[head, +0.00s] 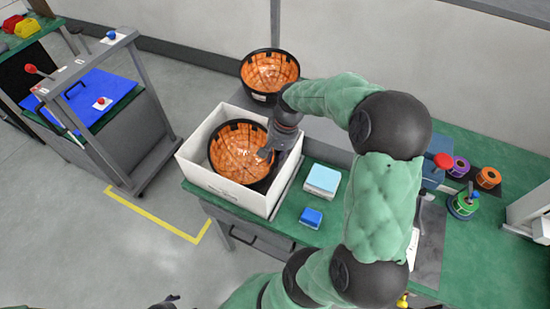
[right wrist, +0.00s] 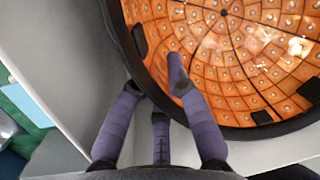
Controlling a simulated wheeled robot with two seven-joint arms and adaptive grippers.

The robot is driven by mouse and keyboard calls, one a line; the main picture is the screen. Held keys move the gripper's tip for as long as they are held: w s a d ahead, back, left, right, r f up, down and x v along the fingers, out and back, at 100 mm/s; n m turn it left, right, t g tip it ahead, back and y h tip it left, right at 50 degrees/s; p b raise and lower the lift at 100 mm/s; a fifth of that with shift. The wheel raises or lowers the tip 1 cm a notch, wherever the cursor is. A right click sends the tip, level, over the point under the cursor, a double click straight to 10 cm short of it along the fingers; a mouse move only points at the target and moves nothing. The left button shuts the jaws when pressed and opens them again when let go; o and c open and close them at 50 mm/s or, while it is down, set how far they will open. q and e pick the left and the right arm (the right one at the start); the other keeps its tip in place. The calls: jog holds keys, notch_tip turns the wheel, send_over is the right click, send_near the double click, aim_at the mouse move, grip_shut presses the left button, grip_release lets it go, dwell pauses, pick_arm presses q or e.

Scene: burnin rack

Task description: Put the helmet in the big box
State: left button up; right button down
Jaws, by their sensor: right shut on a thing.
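An orange helmet (head: 240,152) with a black rim lies hollow side up inside the big white box (head: 206,180) on the green table. My right gripper (head: 268,150) reaches down into the box from the right and is shut on the helmet's rim. In the right wrist view the helmet (right wrist: 235,60) fills the upper right, and the gripper (right wrist: 163,95) has a finger over the rim onto the orange inside. The helmet's underside is hidden, so I cannot tell whether it rests on the box floor. A dark part of my left gripper (head: 166,301) shows at the bottom edge; its jaws are unclear.
A second orange-lined black bowl-like helmet (head: 270,72) stands behind the box. A light blue box (head: 322,181) and a small blue box (head: 311,217) lie right of it. Several coloured spools (head: 488,177) stand far right. A grey cart (head: 125,150) is at left.

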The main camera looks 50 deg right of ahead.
jog(key=c, duration=1.7)
grip_release()
jog(key=shift+f, duration=0.15)
jog(key=o, duration=0.5)
jog(key=p+v, duration=0.4)
jog(key=v, duration=0.8)
